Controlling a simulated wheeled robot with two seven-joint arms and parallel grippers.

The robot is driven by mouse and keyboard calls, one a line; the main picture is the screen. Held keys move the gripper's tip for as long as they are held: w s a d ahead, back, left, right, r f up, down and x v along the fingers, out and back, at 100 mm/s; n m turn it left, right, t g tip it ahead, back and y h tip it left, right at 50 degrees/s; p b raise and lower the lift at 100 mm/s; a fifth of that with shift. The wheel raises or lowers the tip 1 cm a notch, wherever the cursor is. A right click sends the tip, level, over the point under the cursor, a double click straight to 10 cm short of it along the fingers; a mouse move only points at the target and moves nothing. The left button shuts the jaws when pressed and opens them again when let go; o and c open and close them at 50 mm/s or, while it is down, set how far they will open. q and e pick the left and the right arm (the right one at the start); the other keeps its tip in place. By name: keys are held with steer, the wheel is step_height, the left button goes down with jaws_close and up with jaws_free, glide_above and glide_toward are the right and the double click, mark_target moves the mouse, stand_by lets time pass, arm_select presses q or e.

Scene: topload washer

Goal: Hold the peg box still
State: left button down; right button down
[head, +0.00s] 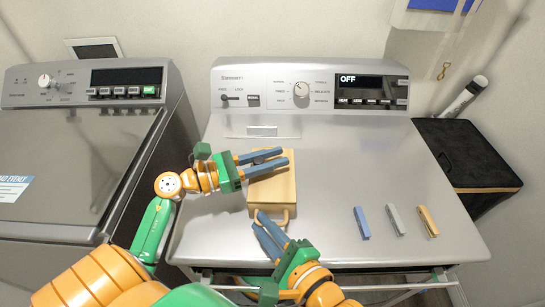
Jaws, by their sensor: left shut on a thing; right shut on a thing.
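The peg box (284,188) is a light wooden box on the washer's flat top, left of its middle. It has a looped wooden handle (289,217) at its near side. My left gripper (284,158) is shut on the box's far upper part. Its fingers and a dark shape between them hide what exactly is gripped. My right gripper (262,219) is shut on the near handle, partly covering it. A blue peg (362,223), a grey peg (397,220) and a wooden peg (428,221) lie apart on the washer top, right of the box.
The washer's control panel (315,88) rises behind the box, with its display reading OFF. A second machine (75,150) stands at left. A black bin (467,155) stands at right. The washer top is clear between the box and the pegs.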

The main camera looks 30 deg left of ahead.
mark_target(288, 168)
arm_select(q)
steer(key=shift+d+g, duration=0.1)
steer(key=shift+g, duration=0.2)
steer(key=d+g+y, duration=0.1)
steer(key=w+r+m+g+y, duration=0.1)
steer(key=shift+d+r+m+g+y, duration=0.3)
steer(key=shift+d+g+y, duration=0.05)
steer(key=shift+g+y, duration=0.05)
steer(key=shift+w+d+r+m+g+y, duration=0.2)
steer(key=shift+d+g+y, duration=0.1)
steer(key=shift+g+y, duration=0.15)
steer(key=shift+w+d+r+m+g+y, duration=0.15)
steer(key=shift+d+r+m+g+y, duration=0.1)
steer(key=shift+g+y, duration=0.2)
steer(key=shift+w+d+g+y, duration=0.3)
steer(key=shift+d+g+y, duration=0.1)
steer(key=shift+y, duration=0.3)
steer(key=shift+w+d+f+m+g+y, duration=0.35)
steer(key=shift+d+g+y, duration=0.4)
steer(key=shift+y, duration=0.45)
steer(key=shift+w+d+f+m+g+y, duration=0.2)
steer(key=shift+w+d+m+g+y, duration=0.3)
steer(key=shift+g+y, duration=0.55)
steer(key=shift+w+d+f+m+g+y, duration=0.1)
steer(key=shift+w+d+f+g+y, duration=0.2)
steer(key=shift+d+g+y, duration=0.75)
steer(key=shift+a+t+y, duration=0.3)
steer(key=shift+t+y, duration=0.05)
steer(key=shift+y, duration=0.05)
